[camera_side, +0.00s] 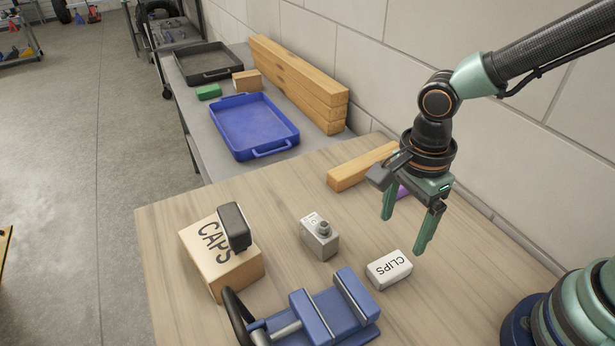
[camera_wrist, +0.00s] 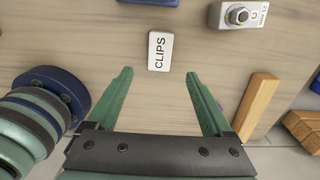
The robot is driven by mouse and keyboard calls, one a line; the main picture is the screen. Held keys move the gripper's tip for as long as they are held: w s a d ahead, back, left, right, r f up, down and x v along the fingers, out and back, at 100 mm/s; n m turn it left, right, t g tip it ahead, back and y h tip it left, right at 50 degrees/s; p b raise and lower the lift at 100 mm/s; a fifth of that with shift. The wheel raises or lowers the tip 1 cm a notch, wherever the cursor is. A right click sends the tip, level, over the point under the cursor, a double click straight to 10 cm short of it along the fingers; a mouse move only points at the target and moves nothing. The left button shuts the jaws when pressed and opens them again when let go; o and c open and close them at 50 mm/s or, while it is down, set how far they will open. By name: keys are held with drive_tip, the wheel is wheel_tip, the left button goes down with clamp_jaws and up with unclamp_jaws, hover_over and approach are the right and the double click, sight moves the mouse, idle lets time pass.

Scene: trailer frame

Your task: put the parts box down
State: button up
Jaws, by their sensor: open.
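A small white box marked CLIPS (camera_side: 390,269) lies on the wooden tabletop, label up. It also shows in the wrist view (camera_wrist: 160,51), just beyond my fingertips. A larger tan box marked CAPS (camera_side: 215,257) sits at the table's left, with a dark rounded object (camera_side: 235,227) on it. Which of them is the parts box, I cannot tell. My gripper (camera_side: 404,236) points down above the table, fingers apart and nothing between them. In the wrist view its fingers (camera_wrist: 158,74) are spread, with bare table between them. It touches neither box.
A blue vise (camera_side: 325,312) stands at the front. A grey metal block with a knob (camera_side: 319,240) is mid-table. A wooden bar (camera_side: 361,166) and a partly hidden purple thing (camera_side: 403,192) lie near the wall. A blue tray (camera_side: 252,125) is on the grey bench behind.

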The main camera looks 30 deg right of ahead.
drive_tip(key=w+d+r+n+t, duration=0.2)
drive_tip(key=d+r+n+t, duration=0.3)
drive_tip(key=d+r+n, duration=0.8)
drive_tip(key=d+n, duration=0.1)
drive_tip(key=n, duration=0.4)
drive_tip(key=shift+w+r+t, duration=0.25)
drive_tip(key=shift+t, duration=0.05)
